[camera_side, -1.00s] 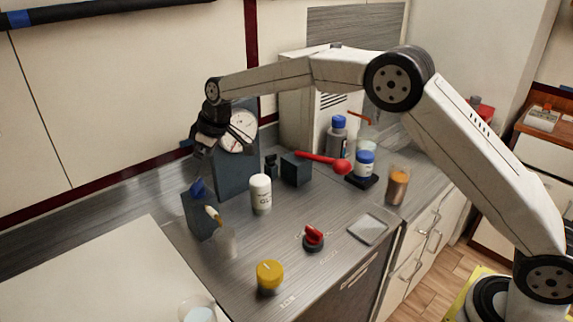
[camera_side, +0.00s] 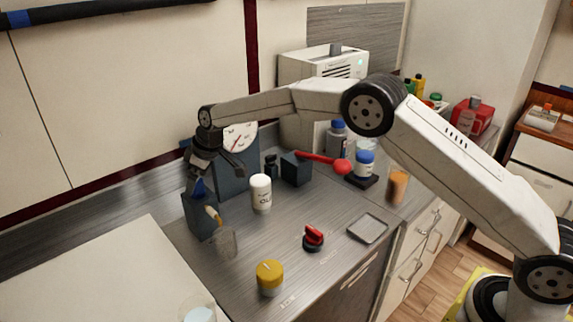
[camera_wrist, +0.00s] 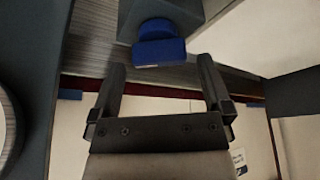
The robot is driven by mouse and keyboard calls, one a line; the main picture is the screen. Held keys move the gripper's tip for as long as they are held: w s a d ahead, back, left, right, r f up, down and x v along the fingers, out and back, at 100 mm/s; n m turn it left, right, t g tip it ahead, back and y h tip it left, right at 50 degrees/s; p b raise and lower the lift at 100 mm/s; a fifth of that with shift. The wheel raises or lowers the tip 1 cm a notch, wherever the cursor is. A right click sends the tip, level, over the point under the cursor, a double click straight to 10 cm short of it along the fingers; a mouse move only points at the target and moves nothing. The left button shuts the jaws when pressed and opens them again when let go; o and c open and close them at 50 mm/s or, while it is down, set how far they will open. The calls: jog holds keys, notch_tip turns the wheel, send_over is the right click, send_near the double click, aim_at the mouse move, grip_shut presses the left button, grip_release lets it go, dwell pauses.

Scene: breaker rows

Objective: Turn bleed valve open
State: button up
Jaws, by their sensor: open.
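A blue valve handle (camera_side: 197,187) sits on a dark grey block (camera_side: 196,218) at the left of the steel counter. No readable label shows which fitting is the bleed valve. My gripper (camera_side: 208,172) is open, pointing down just above the blue handle. In the wrist view, the handle (camera_wrist: 160,50) shows ahead of the fingertips, roughly between their lines, on the block's face (camera_wrist: 205,10). The spread fingers (camera_wrist: 158,72) hold nothing and appear apart from the handle.
A dark gauge panel (camera_side: 238,175) stands close behind my gripper. A white bottle (camera_side: 261,192), red lever (camera_side: 325,160), red knob (camera_side: 313,238) and yellow knob (camera_side: 270,277) stand to the right. A clear cup (camera_side: 224,242) with a brush stands before the block.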

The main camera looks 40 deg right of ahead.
jog(key=shift+w+a+f, duration=0.15)
jog(key=shift+w+f, duration=0.05)
jog(key=shift+f, duration=0.45)
jog(key=c, duration=1.1)
jog(key=shift+m, duration=0.6)
jog(key=shift+a+m+t+h, duration=0.1)
jog(key=shift+m+t+h, duration=0.35)
jog(key=shift+m, duration=0.65)
jog(key=shift+m+h, duration=0.85)
jog(key=shift+m, duration=1.05)
jog(key=o, duration=1.1)
